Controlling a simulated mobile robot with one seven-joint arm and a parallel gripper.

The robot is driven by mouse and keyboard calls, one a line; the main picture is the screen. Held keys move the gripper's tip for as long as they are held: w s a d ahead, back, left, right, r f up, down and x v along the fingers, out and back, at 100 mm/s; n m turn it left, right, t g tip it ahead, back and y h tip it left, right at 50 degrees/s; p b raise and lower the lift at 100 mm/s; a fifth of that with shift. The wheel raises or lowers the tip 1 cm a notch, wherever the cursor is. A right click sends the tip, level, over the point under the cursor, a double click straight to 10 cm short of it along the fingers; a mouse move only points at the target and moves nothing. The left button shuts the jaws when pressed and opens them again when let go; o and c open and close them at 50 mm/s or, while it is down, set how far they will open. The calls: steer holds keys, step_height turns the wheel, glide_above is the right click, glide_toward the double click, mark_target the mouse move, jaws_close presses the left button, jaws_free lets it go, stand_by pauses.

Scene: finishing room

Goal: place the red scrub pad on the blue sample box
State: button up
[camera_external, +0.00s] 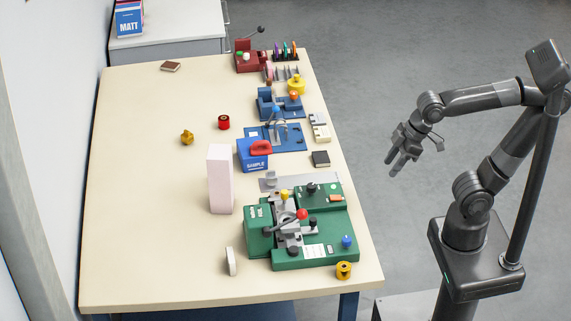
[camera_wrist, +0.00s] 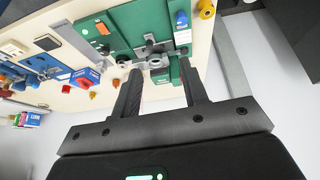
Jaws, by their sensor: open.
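The blue sample box (camera_external: 254,162) stands near the middle of the table, with a white label on its front. The red scrub pad (camera_external: 260,147) lies on top of it, toward its right side. My gripper (camera_external: 393,166) is off the table's right side, over the grey floor, well apart from the box and pad. Its two fingers are spread with nothing between them, as the wrist view (camera_wrist: 161,70) shows.
A tall pale pink block (camera_external: 220,180) stands just left of the box. A green fixture (camera_external: 310,235) fills the near right of the table, and blue fixtures (camera_external: 280,137) lie beyond the box. A red spool (camera_external: 223,122) stands farther left. The table's left side is mostly clear.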

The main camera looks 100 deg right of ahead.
steer(key=s+f, duration=0.1)
steer(key=s+a+f, duration=0.1)
steer(key=s, duration=0.1)
steer(key=shift+s+a+f, duration=0.15)
steer(key=shift+s+f, duration=0.15)
steer(key=shift+f, duration=0.1)
stand_by(1.0)
